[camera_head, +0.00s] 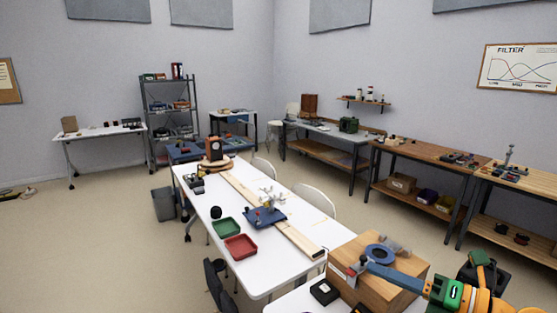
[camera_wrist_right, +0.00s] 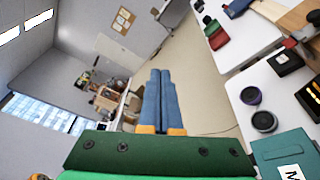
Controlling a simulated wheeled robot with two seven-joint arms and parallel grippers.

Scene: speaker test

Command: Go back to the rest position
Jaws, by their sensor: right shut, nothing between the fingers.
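My right gripper (camera_head: 368,267) comes in from the lower right of the head view on an orange and green wrist. I cannot tell the exact gap between fingers and box. A blue ring (camera_head: 379,253) shows at the top of the box. My left gripper is not in view.
A long white table (camera_head: 205,205) carries a green tray (camera_head: 226,228), a red tray (camera_head: 240,247) and a blue fixture (camera_head: 265,218). Two dark round parts (camera_wrist_right: 251,95) and a black box (camera_wrist_right: 284,63) lie on the near white surface. Workbenches (camera_head: 430,160) line the right wall.

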